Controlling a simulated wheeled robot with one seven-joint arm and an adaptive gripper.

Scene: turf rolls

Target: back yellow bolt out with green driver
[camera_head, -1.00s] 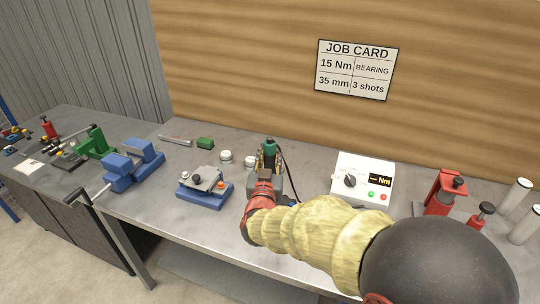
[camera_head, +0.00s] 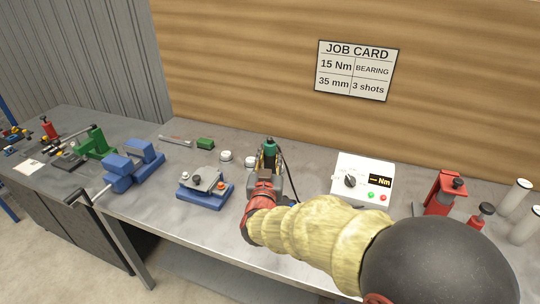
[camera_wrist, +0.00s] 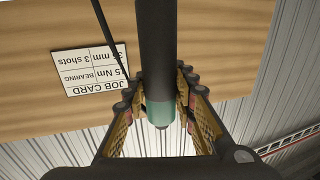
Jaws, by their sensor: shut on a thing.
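The green driver (camera_head: 269,146) stands upright in my gripper (camera_head: 268,163) above the middle of the bench. In the wrist view its dark body and green band (camera_wrist: 159,113) lie between the two padded fingers of my gripper (camera_wrist: 160,95), which are shut on it. A dark cable hangs beside it. A blue fixture (camera_head: 205,199) with a grey plate (camera_head: 197,184) lies left of my gripper, apart from it. Small white, dark and orange-red heads show on the plate. I cannot make out a yellow bolt among them; the driver's lower end is hidden.
A white meter box (camera_head: 361,180) stands right of my gripper. Red press-like tools (camera_head: 443,192) stand farther right. White round pieces (camera_head: 226,156) and a green block (camera_head: 205,143) lie behind. A blue vise (camera_head: 133,166) is left of the fixture. The bench front between vise and gripper has some bare room.

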